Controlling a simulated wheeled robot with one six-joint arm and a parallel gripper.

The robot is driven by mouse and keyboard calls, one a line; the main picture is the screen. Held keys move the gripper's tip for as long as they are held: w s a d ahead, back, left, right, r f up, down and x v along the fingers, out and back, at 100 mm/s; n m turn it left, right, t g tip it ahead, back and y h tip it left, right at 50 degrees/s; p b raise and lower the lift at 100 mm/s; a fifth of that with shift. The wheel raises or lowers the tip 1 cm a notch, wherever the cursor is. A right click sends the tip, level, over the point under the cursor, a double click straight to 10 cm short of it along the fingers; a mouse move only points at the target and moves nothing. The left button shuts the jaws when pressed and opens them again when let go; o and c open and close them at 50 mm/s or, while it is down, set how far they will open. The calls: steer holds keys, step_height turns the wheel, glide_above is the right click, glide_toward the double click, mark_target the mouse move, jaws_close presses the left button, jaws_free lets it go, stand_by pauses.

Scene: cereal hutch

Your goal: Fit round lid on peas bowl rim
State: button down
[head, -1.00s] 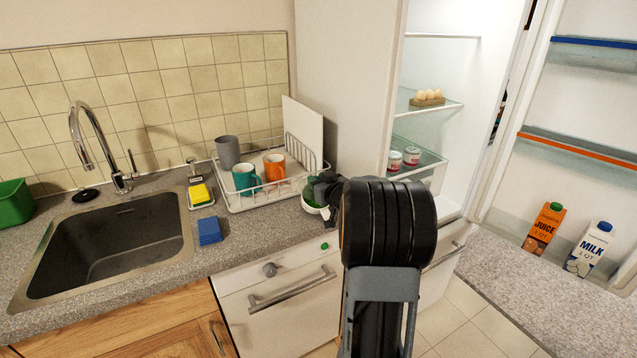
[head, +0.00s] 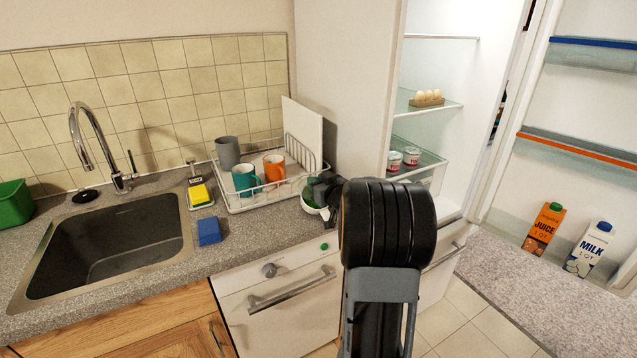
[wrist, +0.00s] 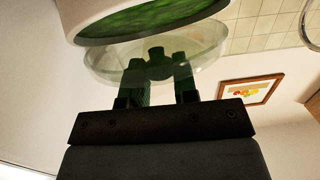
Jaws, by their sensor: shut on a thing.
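In the wrist view my gripper (wrist: 158,72) is shut on the dark green knob of a clear round lid (wrist: 105,62). The lid lies across both fingers. A white bowl (wrist: 85,22) with green peas (wrist: 150,20) inside shows at the top edge, beside the lid and partly cut off. Its rim overlaps the lid's edge in the picture. I cannot tell whether they touch. In the head view the bowl (head: 325,213) stands on the counter right of the dish rack. My gripper (head: 325,188) is close above it, and my arm hides much of that spot.
The dish rack (head: 272,195) with a teal mug (head: 245,180), an orange mug (head: 274,168) and a grey cup (head: 228,152) stands left of the bowl. A blue sponge (head: 209,231) lies nearer the sink (head: 110,240). The open fridge (head: 440,80) stands to the right.

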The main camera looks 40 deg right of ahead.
step_height(320, 180, down, 3)
steer(key=shift+s+a+r+g, duration=0.1)
steer(key=shift+s+r+g, duration=0.05)
steer(key=shift+g, duration=0.15)
steer(key=c, duration=0.8)
jaws_free()
steer(key=s+a+r, duration=0.1)
steer(key=s+r, duration=0.2)
steer(key=s, duration=1)
steer(key=shift+r+p, duration=0.3)
steer(key=shift+p, duration=0.1)
